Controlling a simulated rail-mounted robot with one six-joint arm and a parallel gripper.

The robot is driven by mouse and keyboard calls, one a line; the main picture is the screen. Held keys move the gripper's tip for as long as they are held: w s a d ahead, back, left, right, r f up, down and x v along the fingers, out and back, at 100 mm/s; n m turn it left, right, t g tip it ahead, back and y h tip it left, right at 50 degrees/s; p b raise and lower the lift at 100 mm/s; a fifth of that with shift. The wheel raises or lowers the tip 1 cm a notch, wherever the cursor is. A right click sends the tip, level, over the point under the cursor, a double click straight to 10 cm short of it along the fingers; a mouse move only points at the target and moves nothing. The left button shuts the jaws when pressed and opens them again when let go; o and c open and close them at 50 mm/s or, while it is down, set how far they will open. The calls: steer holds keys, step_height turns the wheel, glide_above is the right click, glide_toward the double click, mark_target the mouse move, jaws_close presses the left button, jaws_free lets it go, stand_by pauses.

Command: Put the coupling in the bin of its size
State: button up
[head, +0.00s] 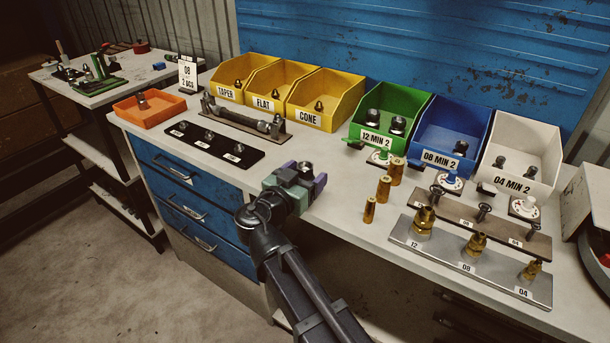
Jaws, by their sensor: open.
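My gripper (303,173), with green and purple parts, is over the front middle of the bench. It is open, and I see nothing held in it. The green bin (362,150) reads "12 MIN 2", the blue bin (440,172) "08 MIN 2" and the white bin (507,196) "04 MIN 2". Each holds dark fittings. A small dark fitting (141,101) stands in the orange tray (160,118) at the left. Several dark fittings stand on a black strip (215,145) left of my gripper. I cannot tell which fitting is the coupling.
Yellow bins (318,100) marked TAPER, FLAT and CONE stand behind. Brass sleeves (383,188) stand right of my gripper. A grey plate (447,255) with brass fittings lies at the front right. A card (188,74) reads "08 2 pcs".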

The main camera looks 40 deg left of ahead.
steer(key=shift+o, duration=0.2)
steer(key=s, duration=1.2)
steer(key=shift+d, duration=0.15)
steer(key=shift+r, duration=0.1)
